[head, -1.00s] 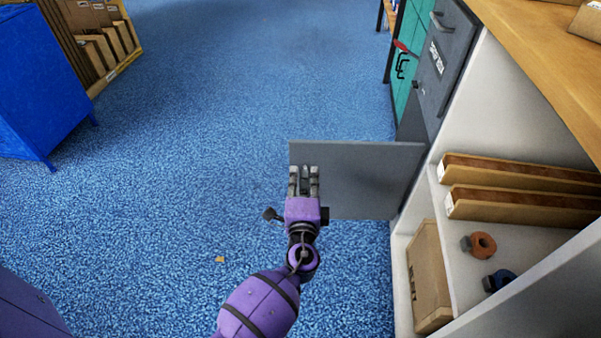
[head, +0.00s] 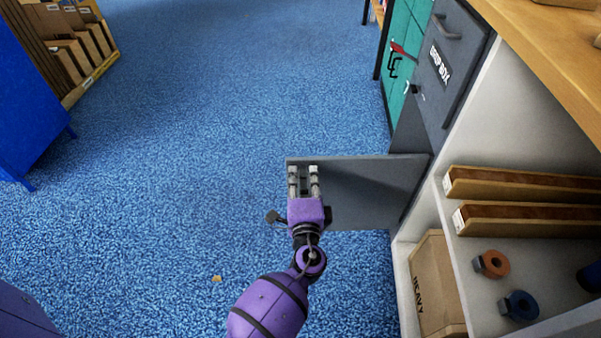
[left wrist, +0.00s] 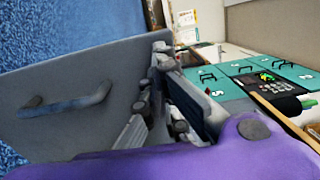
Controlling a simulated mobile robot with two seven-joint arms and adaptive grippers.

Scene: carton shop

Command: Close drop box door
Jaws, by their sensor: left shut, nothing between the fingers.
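The drop box door (head: 370,190) is a flat grey panel standing open, sticking out to the left from the grey drop box cabinet (head: 440,65) marked "DROP BOX". My left gripper (head: 303,172) is shut and empty at the door's free left end, on the near side in the head view. In the left wrist view the door (left wrist: 70,85) fills the left side and its bar handle shows. My gripper's fingers (left wrist: 155,100) are close to the door's edge there; I cannot tell whether they touch. My right gripper is not in view.
A white shelf unit (head: 510,120) with a wooden top stands at right, holding long brown boxes (head: 520,185), tape rolls (head: 493,263) and a carton marked "HEAVY" (head: 435,290). Teal lockers (head: 400,55) stand beyond. A blue cabinet (head: 25,110) is at left.

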